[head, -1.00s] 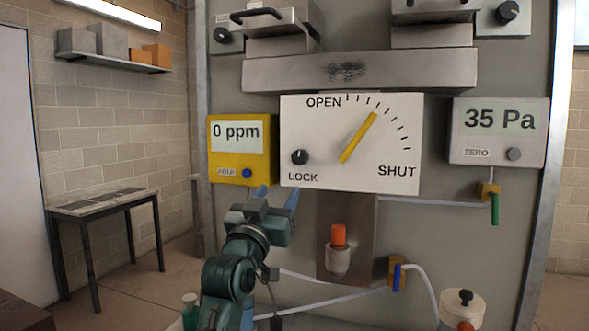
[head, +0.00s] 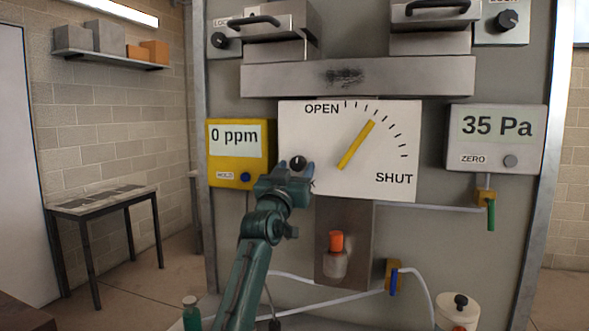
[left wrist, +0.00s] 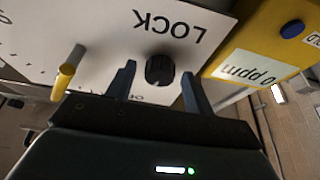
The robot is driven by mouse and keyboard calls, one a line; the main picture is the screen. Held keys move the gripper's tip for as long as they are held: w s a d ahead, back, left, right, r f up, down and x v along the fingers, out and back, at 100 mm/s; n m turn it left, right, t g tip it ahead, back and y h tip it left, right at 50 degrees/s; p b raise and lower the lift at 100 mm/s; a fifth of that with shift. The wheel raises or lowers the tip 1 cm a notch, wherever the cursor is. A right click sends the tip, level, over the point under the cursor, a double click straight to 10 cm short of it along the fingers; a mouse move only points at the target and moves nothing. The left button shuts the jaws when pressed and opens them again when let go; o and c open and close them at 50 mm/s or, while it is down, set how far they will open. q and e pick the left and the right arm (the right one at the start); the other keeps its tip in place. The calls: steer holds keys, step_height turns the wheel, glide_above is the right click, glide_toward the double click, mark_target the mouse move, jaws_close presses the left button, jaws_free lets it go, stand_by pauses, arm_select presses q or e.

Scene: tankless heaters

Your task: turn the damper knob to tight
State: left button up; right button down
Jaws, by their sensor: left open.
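The black damper lock knob (head: 298,162) sits at the lower left of the white damper plate (head: 320,130). In the left wrist view the knob (left wrist: 160,70) shows between my fingers, beside the word LOCK. My left gripper (head: 295,170) is open, with one finger on each side of the knob and gaps showing between fingers and knob. In the head view the gripper hides the LOCK label. The yellow damper lever (head: 356,146) points up and right, between OPEN and SHUT; it also shows in the left wrist view (left wrist: 67,75). My right gripper is not in view.
A yellow meter (head: 240,165) reading 0 ppm is close left of the knob. A grey gauge (head: 497,140) reading 35 Pa is at the right. An orange-topped fitting (head: 337,242) is below the plate. A metal ledge (head: 430,75) runs above.

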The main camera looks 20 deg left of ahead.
arm_select(q)
steer(key=shift+c, duration=0.2)
steer(key=shift+c, duration=1.4)
steer(key=c, duration=0.7)
steer(key=shift+o, duration=0.2)
